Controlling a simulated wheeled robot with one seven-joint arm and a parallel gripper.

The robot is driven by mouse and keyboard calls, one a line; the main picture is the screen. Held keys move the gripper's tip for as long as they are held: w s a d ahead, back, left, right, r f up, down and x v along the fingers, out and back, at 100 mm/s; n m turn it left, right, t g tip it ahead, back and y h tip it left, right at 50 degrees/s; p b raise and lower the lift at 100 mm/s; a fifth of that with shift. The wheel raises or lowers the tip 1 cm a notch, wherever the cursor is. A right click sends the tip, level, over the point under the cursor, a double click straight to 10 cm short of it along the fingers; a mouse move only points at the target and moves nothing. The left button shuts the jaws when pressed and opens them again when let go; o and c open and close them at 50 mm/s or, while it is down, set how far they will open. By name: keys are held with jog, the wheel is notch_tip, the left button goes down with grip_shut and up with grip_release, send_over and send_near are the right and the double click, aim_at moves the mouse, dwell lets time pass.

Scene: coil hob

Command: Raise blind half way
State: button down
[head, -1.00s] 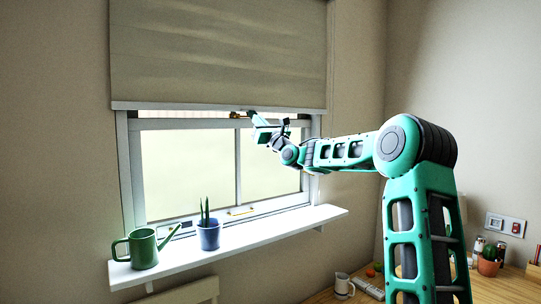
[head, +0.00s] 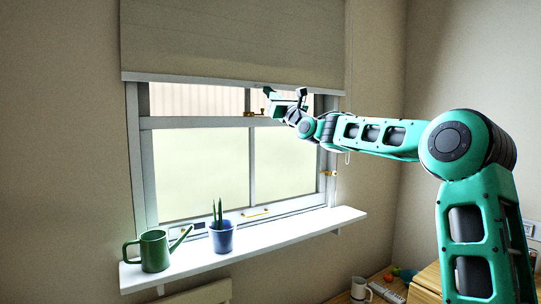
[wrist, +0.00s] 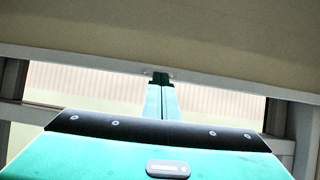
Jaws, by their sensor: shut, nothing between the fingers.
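The beige blind (head: 235,40) covers the upper part of the window, and its pale bottom bar (head: 200,79) hangs a little above the window's middle rail. In the wrist view the bottom bar (wrist: 110,68) crosses behind my fingers, with the blind (wrist: 200,30) filling the top. My gripper (head: 286,98) is in front of the window just below the bar, towards its right. In the wrist view my gripper (wrist: 161,80) is shut, with its fingertips overlapping the bar's lower edge. Whether they touch it I cannot tell.
A white sill (head: 255,243) below the window carries a green watering can (head: 154,250) and a blue pot with a plant (head: 221,239). A brass catch (head: 252,114) sits on the middle rail. A white mug (head: 360,290) is at the lower right.

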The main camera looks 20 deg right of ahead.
jog(key=shift+f, duration=0.1)
